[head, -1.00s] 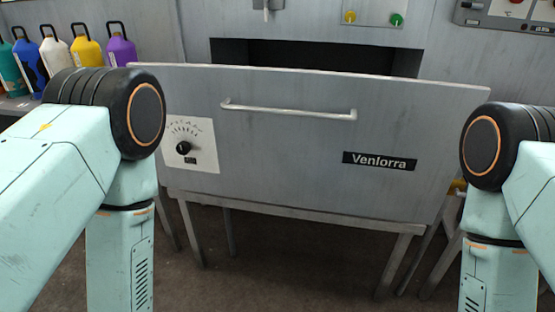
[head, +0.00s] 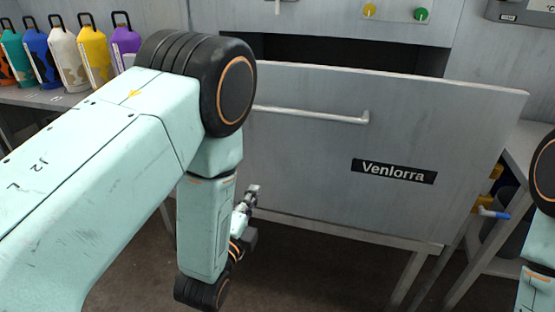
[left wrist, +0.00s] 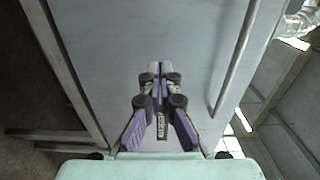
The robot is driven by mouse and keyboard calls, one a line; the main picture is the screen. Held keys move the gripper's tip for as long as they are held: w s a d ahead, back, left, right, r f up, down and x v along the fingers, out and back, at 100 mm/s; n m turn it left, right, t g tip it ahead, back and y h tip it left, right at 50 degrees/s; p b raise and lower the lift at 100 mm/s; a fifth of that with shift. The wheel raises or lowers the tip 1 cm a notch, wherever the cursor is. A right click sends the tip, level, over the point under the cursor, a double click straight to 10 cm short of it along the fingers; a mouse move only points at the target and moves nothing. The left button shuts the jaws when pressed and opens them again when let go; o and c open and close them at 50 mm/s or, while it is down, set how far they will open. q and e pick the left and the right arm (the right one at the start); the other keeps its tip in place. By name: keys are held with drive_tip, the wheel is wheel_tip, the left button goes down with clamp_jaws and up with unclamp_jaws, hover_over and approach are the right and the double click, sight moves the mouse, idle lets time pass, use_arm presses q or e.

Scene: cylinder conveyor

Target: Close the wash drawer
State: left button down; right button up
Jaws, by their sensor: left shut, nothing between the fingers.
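The wash drawer (head: 300,160) is a grey metal front with a black "Venlorra" label. It stands out from the machine, with a dark opening (head: 350,52) behind its top edge. Its pale bar handle (head: 330,116) is partly hidden by my left arm in the head view. The handle (left wrist: 235,60) also shows in the left wrist view, to the right of the gripper. My left gripper (head: 252,190) is low in front of the drawer front. In the left wrist view my left gripper (left wrist: 158,72) is shut and empty, facing the grey panel; contact cannot be told. My right gripper is out of view.
Several coloured jugs (head: 92,48) stand on a shelf (head: 60,97) at the left. A blue-tipped tap (head: 495,213) and yellow parts are at the right, by metal legs.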

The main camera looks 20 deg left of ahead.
sight(274, 155)
use_arm(q)
drive_tip(key=w+b, duration=0.3)
drive_tip(key=w, duration=1)
drive_tip(key=shift+w+d, duration=0.1)
drive_tip(key=shift+w, duration=0.3)
